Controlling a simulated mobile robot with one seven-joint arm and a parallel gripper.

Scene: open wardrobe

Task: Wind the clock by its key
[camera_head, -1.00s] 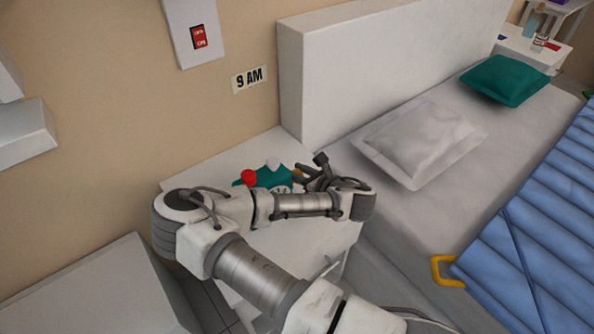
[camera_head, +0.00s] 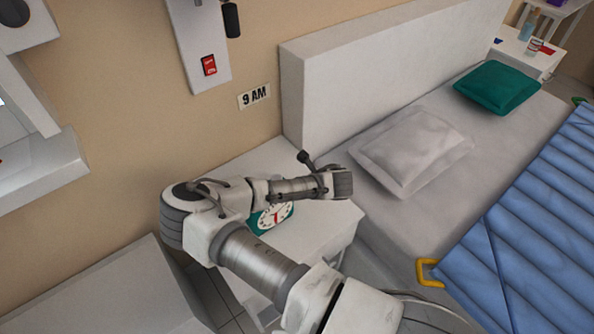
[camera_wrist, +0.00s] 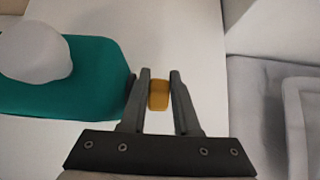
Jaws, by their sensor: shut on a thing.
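The clock (camera_head: 272,217) has a green body and a white dial; it stands on the white nightstand, partly hidden behind my arm in the head view. In the wrist view the clock's green body (camera_wrist: 95,78) lies to the left, with a white rounded knob on top. The yellow key (camera_wrist: 159,95) sits between the two fingertips of my gripper (camera_wrist: 160,92), just right of the clock. My gripper is shut on the key. The key and the fingertips are hidden in the head view, and the join of key and clock is covered by the left finger.
The nightstand (camera_head: 318,232) has bare top around the clock. The bed with a white pillow (camera_head: 412,150) is to its right, and the headboard (camera_head: 350,65) rises behind. A "9 AM" sign (camera_head: 254,96) is on the wall. White furniture stands at left.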

